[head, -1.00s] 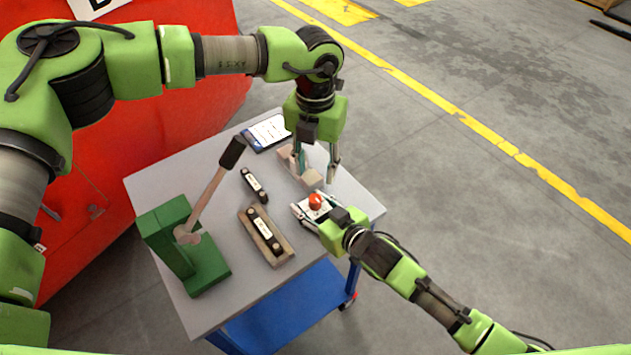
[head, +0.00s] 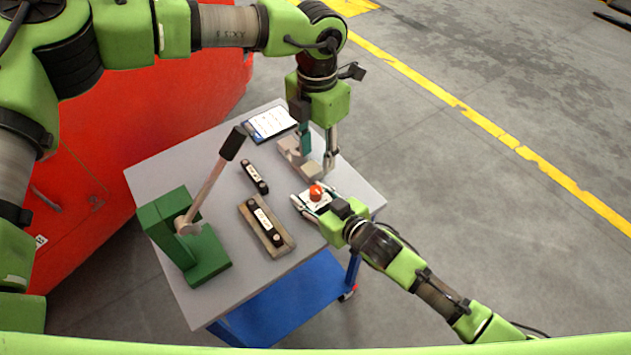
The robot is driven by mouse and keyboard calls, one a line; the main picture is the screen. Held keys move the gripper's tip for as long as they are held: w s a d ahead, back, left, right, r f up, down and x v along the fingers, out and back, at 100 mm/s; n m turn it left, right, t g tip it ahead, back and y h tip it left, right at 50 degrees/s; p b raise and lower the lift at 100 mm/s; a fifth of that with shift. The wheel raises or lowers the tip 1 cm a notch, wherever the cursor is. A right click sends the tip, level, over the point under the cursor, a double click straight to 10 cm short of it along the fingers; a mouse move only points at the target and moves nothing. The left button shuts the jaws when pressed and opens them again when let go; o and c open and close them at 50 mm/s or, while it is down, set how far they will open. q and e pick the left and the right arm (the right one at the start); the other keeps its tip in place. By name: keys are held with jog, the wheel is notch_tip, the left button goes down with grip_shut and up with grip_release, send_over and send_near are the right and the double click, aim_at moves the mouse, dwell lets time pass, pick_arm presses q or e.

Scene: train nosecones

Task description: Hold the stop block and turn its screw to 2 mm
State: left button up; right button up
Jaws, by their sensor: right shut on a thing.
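A small white block with a round orange-red knob (head: 316,191) on top, which looks like the stop block with its screw, is at the right side of the table. My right gripper (head: 309,203) is shut on it, with its fingers on either side; the fingers hide part of the block. My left gripper (head: 318,161) points down behind the knob, its fingers apart and nothing seen between them. It is beside a pale beige stepped block (head: 293,152), partly hidden by one finger. The screw's setting is too small to read.
The grey tabletop (head: 210,160) also bears a green lever press (head: 205,262) at left, a black bar (head: 254,176), another bar in a wooden holder (head: 284,246), and a clipboard (head: 270,124) at the back. A red body (head: 110,130) stands behind the table.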

aim_at(315, 190)
pick_arm(q)
notch_tip(315, 190, down, 12)
jog(key=m, duration=0.6)
jog(key=shift+a+f, duration=0.1)
jog(key=shift+a, duration=0.05)
dwell(0.3)
grip_shut()
